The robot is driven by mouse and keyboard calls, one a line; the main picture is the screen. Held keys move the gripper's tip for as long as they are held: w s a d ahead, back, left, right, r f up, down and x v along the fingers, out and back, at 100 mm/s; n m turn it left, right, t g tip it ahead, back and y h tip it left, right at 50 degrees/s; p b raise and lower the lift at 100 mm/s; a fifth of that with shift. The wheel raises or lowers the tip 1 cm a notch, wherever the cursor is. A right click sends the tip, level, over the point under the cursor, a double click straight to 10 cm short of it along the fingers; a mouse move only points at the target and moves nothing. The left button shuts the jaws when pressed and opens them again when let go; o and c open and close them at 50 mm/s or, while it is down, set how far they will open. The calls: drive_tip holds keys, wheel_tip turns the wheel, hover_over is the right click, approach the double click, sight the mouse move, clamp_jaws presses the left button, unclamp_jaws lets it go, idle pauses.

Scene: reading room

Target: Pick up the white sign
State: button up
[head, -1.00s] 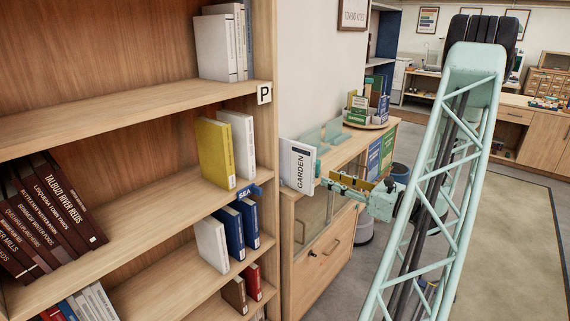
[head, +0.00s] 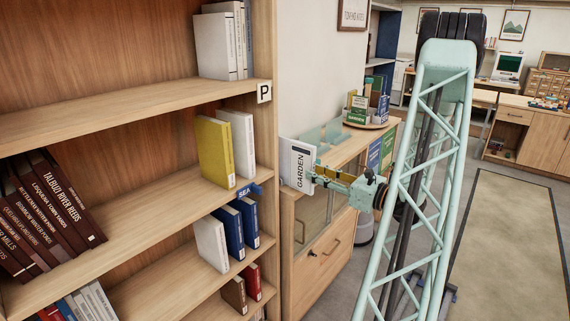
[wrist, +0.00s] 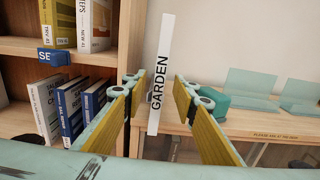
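The white sign (head: 297,164) stands upright with black GARDEN lettering, at the end of the low wooden cabinet beside the tall bookcase. In the wrist view the sign (wrist: 161,70) shows as a narrow, slightly tilted white strip. My gripper (head: 322,176) is to the right of the sign in the head view, with its fingertips at or very close to the sign's right edge. In the wrist view my gripper (wrist: 157,82) is open, with one yellow-padded finger on each side of the sign and a visible gap to each. How deep the sign sits between the fingers I cannot tell.
The low cabinet (head: 322,247) carries translucent teal stands (wrist: 251,84) and, farther back, a round holder with booklets (head: 368,104). The tall bookcase (head: 263,200) is close on the left, with a blue SEA label (head: 248,190). Open floor lies at right.

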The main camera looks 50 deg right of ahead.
sight(290, 163)
drive_tip(key=shift+w+d, duration=0.1)
drive_tip(key=shift+w, duration=0.95)
drive_tip(key=shift+w, duration=0.15)
drive_tip(key=shift+w+b, duration=0.7)
drive_tip(key=shift+w, duration=1.75)
drive_tip(key=shift+c, duration=0.7)
clamp_jaws()
